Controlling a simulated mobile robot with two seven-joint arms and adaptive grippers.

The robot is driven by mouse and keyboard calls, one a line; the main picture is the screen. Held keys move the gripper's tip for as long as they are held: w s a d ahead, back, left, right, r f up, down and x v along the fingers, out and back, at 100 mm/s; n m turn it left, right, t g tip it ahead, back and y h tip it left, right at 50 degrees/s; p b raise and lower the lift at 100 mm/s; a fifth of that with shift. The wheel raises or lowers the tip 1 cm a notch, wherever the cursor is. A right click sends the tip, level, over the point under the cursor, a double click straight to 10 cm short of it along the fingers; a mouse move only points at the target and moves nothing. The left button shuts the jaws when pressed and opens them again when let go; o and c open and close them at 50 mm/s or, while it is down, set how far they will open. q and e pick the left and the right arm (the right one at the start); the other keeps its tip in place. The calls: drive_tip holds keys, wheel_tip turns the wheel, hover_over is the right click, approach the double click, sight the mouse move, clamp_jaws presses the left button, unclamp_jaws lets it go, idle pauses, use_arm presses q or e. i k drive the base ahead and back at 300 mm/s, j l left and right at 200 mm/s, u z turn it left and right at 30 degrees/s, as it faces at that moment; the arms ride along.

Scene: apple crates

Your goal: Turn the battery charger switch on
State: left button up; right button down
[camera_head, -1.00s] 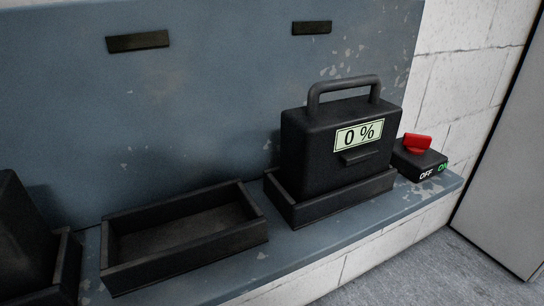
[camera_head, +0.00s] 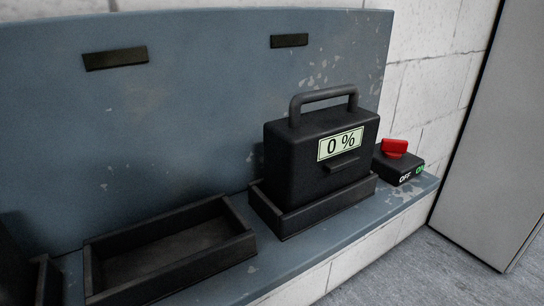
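The charger switch (camera_head: 400,167) is a small black box at the right end of the blue-grey shelf. Its red knob (camera_head: 394,147) sits on top, above the white word OFF and a green label at the right, partly cut by the box edge. The knob looks turned toward the OFF side. A black battery (camera_head: 295,160) with a top handle stands upright in a charger tray (camera_head: 300,219) left of the switch. Its display (camera_head: 340,144) reads 0 %. Neither of my grippers is in view.
An empty black tray (camera_head: 245,245) is on the shelf (camera_head: 290,262) at the left. Part of another dark tray (camera_head: 47,280) shows at the left edge. A grey panel (camera_head: 490,150) stands at the right, with open floor (camera_head: 400,275) in front.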

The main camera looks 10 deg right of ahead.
sight(392, 148)
drive_tip(key=k+l, duration=0.1)
drive_tip(key=l, duration=1.75)
drive_tip(key=k+z, duration=0.05)
